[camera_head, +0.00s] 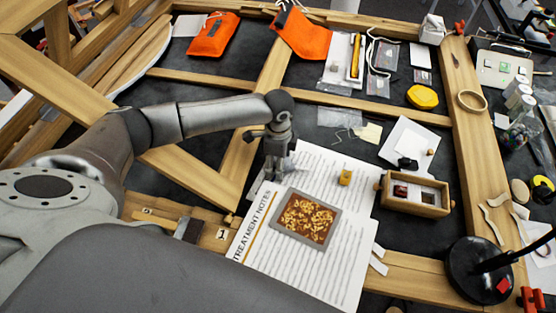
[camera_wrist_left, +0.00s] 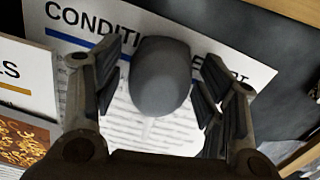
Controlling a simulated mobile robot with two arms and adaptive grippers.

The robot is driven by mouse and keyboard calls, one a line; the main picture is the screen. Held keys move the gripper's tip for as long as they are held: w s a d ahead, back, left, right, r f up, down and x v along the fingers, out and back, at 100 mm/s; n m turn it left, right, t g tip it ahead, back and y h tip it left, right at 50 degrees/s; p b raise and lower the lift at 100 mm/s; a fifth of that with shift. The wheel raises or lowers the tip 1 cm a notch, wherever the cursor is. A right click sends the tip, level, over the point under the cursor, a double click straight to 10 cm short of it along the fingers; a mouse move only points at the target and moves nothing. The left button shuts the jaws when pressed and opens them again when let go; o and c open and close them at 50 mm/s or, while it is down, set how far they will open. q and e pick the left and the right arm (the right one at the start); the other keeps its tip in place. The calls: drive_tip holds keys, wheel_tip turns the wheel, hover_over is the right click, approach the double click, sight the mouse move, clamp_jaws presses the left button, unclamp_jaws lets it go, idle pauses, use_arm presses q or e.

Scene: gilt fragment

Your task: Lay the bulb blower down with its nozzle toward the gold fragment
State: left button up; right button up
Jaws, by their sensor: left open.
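The bulb blower's dark grey rounded bulb (camera_wrist_left: 160,78) shows in the left wrist view, over a printed sheet headed "CONDITI… REPORT". Its nozzle cannot be made out. In the head view my gripper hides most or all of the blower. My left gripper (camera_head: 277,167) points down just behind and left of the gold fragment. In the left wrist view its open fingers (camera_wrist_left: 160,72) stand on either side of the bulb, with gaps showing. The gold fragment (camera_head: 308,217) is flaky gold on brown in a grey tray; part of it shows in the left wrist view (camera_wrist_left: 20,140).
The tray lies on a "TREATMENT NOTES" sheet (camera_head: 262,262). A small yellow object (camera_head: 345,177) and a wooden box (camera_head: 390,205) stand to the right. Wooden frame beams surround the dark worktop. A black lamp base (camera_head: 476,275) is at the lower right.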

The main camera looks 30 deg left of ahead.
use_arm(q)
wheel_tip(320, 180, up, 12)
drive_tip(key=b, duration=0.2)
drive_tip(key=shift+r, duration=0.2)
idle(0.4)
